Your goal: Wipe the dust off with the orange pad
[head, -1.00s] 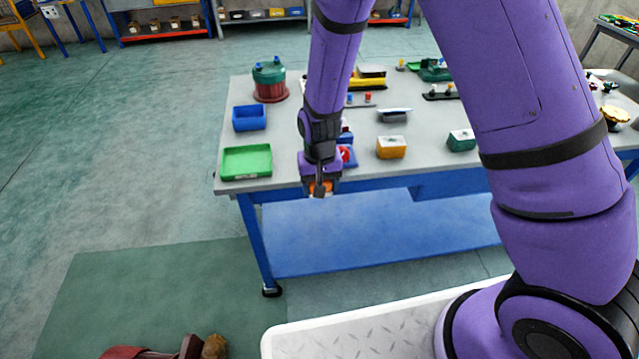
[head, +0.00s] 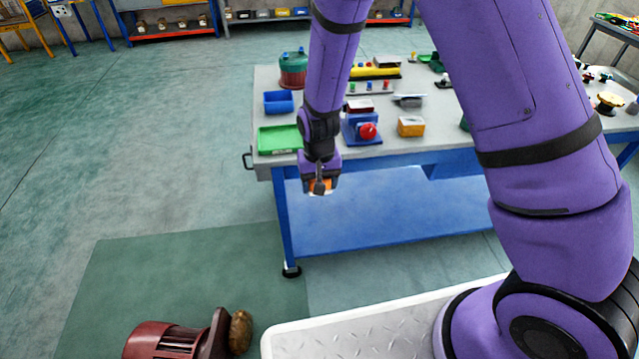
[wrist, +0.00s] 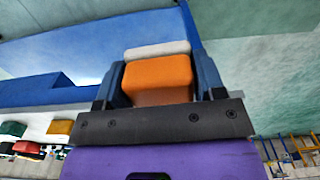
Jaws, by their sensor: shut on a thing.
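My gripper (head: 320,187) is shut on the orange pad (wrist: 158,78), which has a pale layer on its far side in the wrist view. In the head view the orange pad (head: 321,184) shows only partly between the fingers. My gripper hangs in front of the near edge of the grey workbench (head: 385,143), apart from it. I cannot make out any dust in these frames.
On the bench stand a green tray (head: 279,139), a blue bin (head: 278,102), a blue block with a red knob (head: 367,131) and an orange-yellow box (head: 411,126). A dark red motor-like part (head: 165,341) lies on the floor mat. Floor at left is clear.

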